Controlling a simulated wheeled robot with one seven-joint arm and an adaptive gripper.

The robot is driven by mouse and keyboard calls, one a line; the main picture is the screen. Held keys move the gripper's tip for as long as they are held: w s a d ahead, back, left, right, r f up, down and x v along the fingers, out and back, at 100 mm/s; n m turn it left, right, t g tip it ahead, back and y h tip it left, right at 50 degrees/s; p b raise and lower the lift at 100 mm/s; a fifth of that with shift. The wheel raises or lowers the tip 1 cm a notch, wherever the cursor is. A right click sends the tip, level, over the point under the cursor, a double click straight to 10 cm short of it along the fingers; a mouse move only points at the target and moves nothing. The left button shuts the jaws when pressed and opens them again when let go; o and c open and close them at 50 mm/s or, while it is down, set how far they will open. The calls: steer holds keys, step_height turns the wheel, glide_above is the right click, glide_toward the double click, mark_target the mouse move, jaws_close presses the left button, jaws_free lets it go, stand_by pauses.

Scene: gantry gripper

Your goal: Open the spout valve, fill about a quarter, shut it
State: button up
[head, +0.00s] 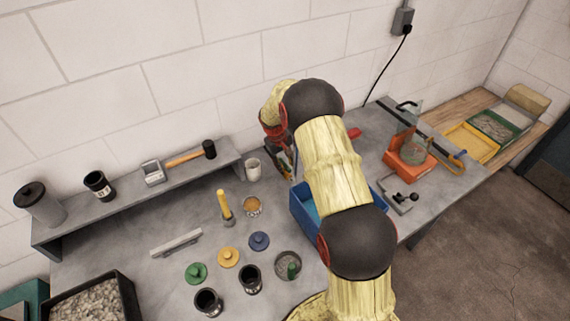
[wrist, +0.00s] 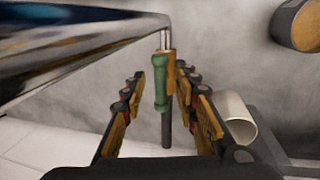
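In the wrist view a green grip (wrist: 160,82) with a brass-coloured part and a thin metal rod at its top stands between the fingers of my gripper (wrist: 160,85). It looks like the spout valve's handle, but I cannot be sure. The fingers are spread, with a gap visible on the left; whether the right one touches is unclear. A shiny metal body (wrist: 70,55) fills the left of that view. A white cylinder (wrist: 238,115), perhaps a cup, lies beyond the right finger.
The bench holds a white cup (head: 253,169), a blue bin (head: 302,210), black cups (head: 250,279), coloured lids (head: 228,257) and a gravel tray (head: 128,296). A shelf (head: 110,208) with a mallet (head: 190,158) runs along the wall. An orange stand (head: 410,164) is right of my arm.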

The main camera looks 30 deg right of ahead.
step_height(320, 180, up, 12)
steer(key=a, duration=0.2)
steer(key=shift+a+f, duration=0.15)
stand_by(0.6)
steer(key=s+a+r+t+b, duration=0.2)
steer(key=s+a+r+b, duration=0.55)
steer(key=s+r, duration=0.7)
steer(key=s+a+f+t+y+b, duration=0.1)
steer(key=s+a, duration=0.3)
steer(key=s, duration=0.7)
steer(key=s+a+f+t+y+b, duration=0.1)
steer(key=s+a, duration=0.4)
steer(key=s, duration=0.7)
steer(key=shift+a+f+m+t+b, duration=0.3)
steer(key=shift+f+t+b, duration=0.3)
steer(key=shift+t+b, duration=0.15)
stand_by(2.0)
